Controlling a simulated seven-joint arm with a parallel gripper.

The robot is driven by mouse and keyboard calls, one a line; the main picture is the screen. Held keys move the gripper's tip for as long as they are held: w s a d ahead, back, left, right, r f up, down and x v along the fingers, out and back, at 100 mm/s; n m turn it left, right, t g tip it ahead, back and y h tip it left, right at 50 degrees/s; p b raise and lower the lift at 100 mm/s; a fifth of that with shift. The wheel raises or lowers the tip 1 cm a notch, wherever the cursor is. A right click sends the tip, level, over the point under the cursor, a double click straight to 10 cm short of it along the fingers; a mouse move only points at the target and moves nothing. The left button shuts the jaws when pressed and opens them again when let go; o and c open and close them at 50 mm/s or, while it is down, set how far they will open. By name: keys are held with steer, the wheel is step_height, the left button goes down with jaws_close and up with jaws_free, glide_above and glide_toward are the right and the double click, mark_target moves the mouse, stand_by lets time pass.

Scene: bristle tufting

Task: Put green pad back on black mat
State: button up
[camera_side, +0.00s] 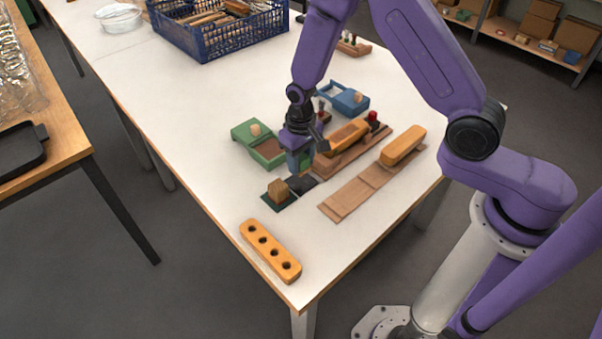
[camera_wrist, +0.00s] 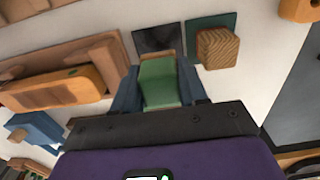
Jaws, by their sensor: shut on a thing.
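My gripper (camera_side: 301,166) is shut on the green pad, which sits between its two blue fingers in the wrist view. The green pad (camera_wrist: 160,84) has a tan edge at its far end. The black mat (camera_wrist: 158,38) is a small dark square on the white table, just past the pad's far end in the wrist view. In the side view the black mat (camera_side: 307,183) lies right below my gripper, partly hidden by it. I cannot tell whether the pad touches the mat.
A wooden block (camera_wrist: 220,47) stands on a dark green mat (camera_wrist: 195,24) close beside the black mat. A wooden tray with an orange block (camera_side: 346,137), a green box (camera_side: 246,131) and a blue box (camera_side: 350,95) are near. An orange holed block (camera_side: 270,251) lies at the front.

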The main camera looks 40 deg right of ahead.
mark_target(301, 172)
steer(key=shift+f, duration=2.2)
steer(key=shift+f, duration=0.15)
steer(key=o, duration=0.9)
steer(key=shift+o, duration=0.2)
step_height(301, 172, up, 12)
steer(key=shift+f, duration=0.1)
steer(key=shift+r, duration=0.3)
steer(key=shift+r, duration=0.1)
